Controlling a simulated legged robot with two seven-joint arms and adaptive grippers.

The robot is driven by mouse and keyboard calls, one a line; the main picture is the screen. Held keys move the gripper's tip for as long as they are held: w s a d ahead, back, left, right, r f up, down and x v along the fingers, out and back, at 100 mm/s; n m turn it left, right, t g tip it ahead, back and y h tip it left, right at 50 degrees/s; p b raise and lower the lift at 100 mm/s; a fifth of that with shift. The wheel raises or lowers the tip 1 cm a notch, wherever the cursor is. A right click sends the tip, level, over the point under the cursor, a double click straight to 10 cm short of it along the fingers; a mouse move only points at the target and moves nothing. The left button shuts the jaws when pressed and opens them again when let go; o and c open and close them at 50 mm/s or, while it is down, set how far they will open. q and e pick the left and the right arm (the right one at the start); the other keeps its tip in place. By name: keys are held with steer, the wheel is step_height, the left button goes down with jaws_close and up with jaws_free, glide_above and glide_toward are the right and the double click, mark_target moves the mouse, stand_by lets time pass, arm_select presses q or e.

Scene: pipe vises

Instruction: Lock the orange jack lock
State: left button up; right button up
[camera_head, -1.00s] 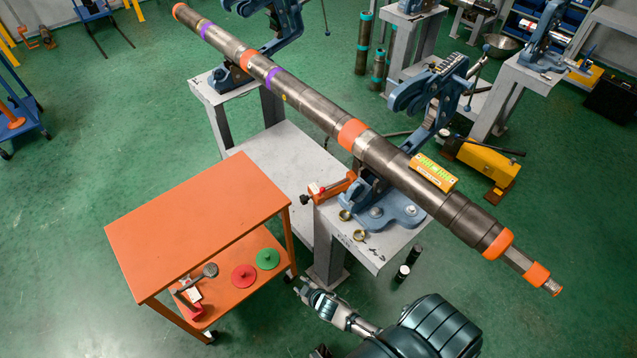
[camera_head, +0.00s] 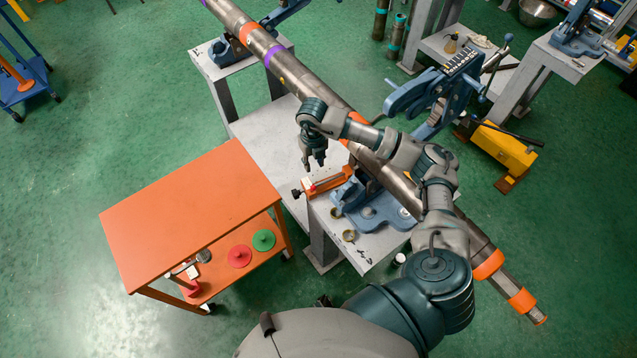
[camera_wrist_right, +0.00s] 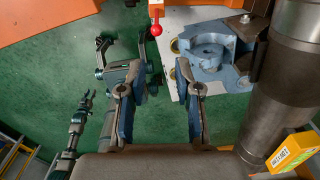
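The orange jack lock (camera_head: 325,182) lies on the near end of the grey bench, next to the blue vise base. It has a dark knob at its left end. In the right wrist view, part of it shows at the top edge as an orange piece (camera_wrist_right: 168,5) with a red ball (camera_wrist_right: 156,30) on a short stem. My right gripper (camera_head: 313,163) points down just above the jack lock in the head view. Its fingers (camera_wrist_right: 156,80) are apart with nothing between them. I cannot make out the state of my left gripper.
A large pipe (camera_head: 270,55) runs diagonally across the vises, close to my right arm. The blue vise base (camera_head: 372,208) stands beside the jack lock, with small brass rings near it. An orange cart (camera_head: 185,215) stands to the left.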

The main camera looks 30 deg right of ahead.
glide_above(313, 187)
steer(key=f, duration=0.6)
steer(key=shift+a+f, duration=0.15)
steer(key=shift+a, duration=0.15)
steer(key=f, duration=0.3)
steer(key=d+f, duration=0.1)
steer(key=f, duration=0.6)
steer(key=shift+d, duration=0.25)
steer(key=shift+w+a+f, duration=0.1)
steer(key=shift+a+f, duration=0.2)
steer(key=shift+f, duration=0.1)
steer(key=shift+a+r, duration=0.1)
steer(key=shift+a, duration=0.15)
steer(key=shift+c, duration=0.2)
steer(key=shift+d, duration=0.1)
jaws_close()
steer(key=shift+d, duration=0.3)
steer(key=shift+s+t+p, duration=0.25)
steer(key=shift+t+p, duration=0.05)
steer(key=shift+p, duration=0.05)
steer(key=shift+s+a+f+t, duration=0.15)
steer(key=shift+s+f+t, duration=0.1)
steer(key=shift+t, duration=0.4)
steer(key=shift+s+a+f+t, duration=0.1)
steer(key=shift+f+t, duration=0.15)
steer(key=shift+t, duration=0.4)
